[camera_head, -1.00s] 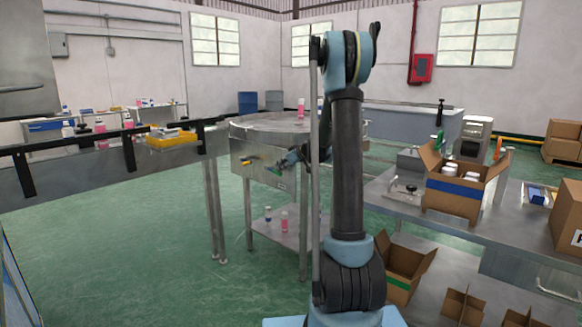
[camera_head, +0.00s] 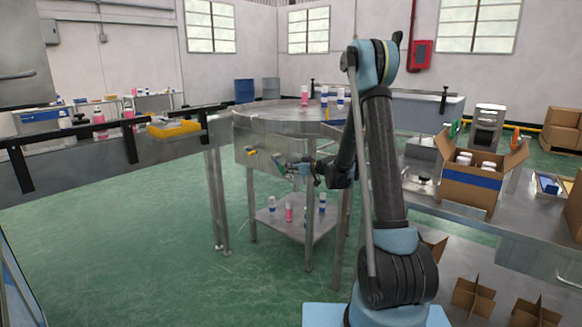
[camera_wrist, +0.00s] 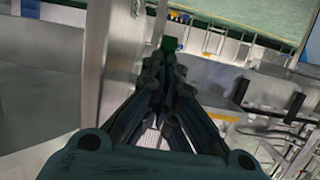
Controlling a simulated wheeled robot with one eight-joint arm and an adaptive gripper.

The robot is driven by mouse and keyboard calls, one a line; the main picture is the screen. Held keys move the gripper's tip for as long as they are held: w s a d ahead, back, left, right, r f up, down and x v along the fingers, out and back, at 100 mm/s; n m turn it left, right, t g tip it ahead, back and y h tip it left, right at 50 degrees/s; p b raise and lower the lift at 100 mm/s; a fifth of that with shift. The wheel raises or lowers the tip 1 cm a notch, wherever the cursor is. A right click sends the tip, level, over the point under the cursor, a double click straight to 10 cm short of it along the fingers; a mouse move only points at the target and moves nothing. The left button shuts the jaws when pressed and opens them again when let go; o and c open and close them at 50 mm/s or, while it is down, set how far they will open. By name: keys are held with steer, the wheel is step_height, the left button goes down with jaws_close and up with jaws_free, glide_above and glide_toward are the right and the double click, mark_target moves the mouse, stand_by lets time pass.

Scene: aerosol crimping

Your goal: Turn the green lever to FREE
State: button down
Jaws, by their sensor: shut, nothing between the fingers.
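The green lever (camera_wrist: 168,43) shows as a small green block just past my fingertips in the wrist view. It is on the side of the round steel table (camera_head: 262,117). In the head view my gripper hides most of it. My gripper (camera_wrist: 164,62) is shut and empty, its tips close to the lever; I cannot tell whether they touch it. In the head view my gripper (camera_head: 290,166) is at the table's front side panel. No FREE marking is readable, and the lever's setting cannot be told.
A yellow lever (camera_head: 251,151) is left of my gripper on the same panel. Pink and white cans stand on the table top and its lower shelf (camera_head: 292,225). A conveyor (camera_head: 90,165) runs left. A bench with an open carton (camera_head: 470,185) is on the right. Green floor is clear front left.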

steer(key=shift+w+a+f, duration=0.25)
steer(key=shift+a+f, duration=0.05)
steer(key=shift+f, duration=0.45)
steer(key=shift+w+a+f, duration=0.2)
steer(key=shift+a+f, duration=0.1)
steer(key=shift+f, duration=0.4)
